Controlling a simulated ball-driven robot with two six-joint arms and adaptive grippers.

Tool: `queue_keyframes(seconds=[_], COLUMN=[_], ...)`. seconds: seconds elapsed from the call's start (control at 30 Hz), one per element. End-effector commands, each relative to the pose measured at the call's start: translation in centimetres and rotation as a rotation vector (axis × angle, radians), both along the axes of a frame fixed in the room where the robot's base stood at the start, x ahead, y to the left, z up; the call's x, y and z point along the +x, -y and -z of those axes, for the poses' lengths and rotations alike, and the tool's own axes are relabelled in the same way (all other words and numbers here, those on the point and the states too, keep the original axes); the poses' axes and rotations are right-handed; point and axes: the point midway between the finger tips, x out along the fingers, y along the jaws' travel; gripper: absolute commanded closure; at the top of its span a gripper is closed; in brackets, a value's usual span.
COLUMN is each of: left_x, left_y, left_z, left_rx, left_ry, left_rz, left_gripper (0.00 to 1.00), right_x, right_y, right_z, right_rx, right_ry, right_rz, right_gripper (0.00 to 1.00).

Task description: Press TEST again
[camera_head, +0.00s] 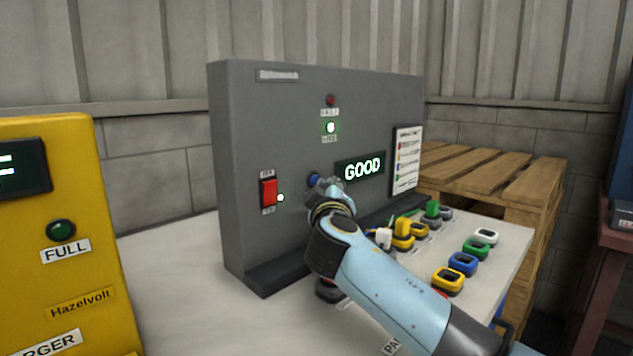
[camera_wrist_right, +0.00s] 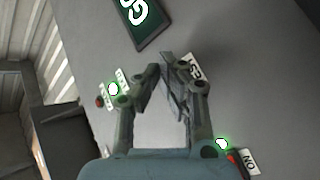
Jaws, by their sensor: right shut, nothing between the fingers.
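The grey test panel (camera_head: 240,120) stands on the pale bench, and its display (camera_head: 360,168) reads GOOD in lit letters. A round blue button (camera_head: 313,179) sits left of the display. My right gripper (camera_head: 325,183) is shut and empty, its fingertips right at the button; I cannot tell whether they touch it. In the wrist view the closed fingers (camera_wrist_right: 168,82) hide the button, and a partly covered label ending in EST (camera_wrist_right: 191,68) shows beside them. The display (camera_wrist_right: 144,18) shows there too. My left gripper is not in view.
A red rocker switch (camera_head: 269,192) with a lit lamp is left of the button. A lit green lamp (camera_head: 331,127) is above, under a dull red one (camera_head: 330,100). Coloured connectors (camera_head: 462,264) lie on the bench at right. A yellow charger (camera_head: 85,285) stands at left.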

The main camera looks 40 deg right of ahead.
Motion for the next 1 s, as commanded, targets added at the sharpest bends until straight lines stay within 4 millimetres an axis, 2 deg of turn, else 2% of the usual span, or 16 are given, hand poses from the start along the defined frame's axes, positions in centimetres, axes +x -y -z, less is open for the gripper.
queue_keyframes(seconds=[0.17,0.6,1.0], left_x=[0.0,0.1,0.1], left_y=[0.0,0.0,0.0], left_z=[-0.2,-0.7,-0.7], left_rx=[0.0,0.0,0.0], left_ry=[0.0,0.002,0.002], left_rz=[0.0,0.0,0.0], left_gripper=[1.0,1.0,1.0], right_x=[-0.9,-5.5,-6.0], right_y=[0.1,0.5,0.5], right_z=[0.0,0.0,0.0], right_rx=[0.0,-0.001,0.0], right_ry=[-0.001,-0.001,0.0], right_rz=[-0.001,0.0,0.001], right_gripper=[1.0,1.0,1.0])
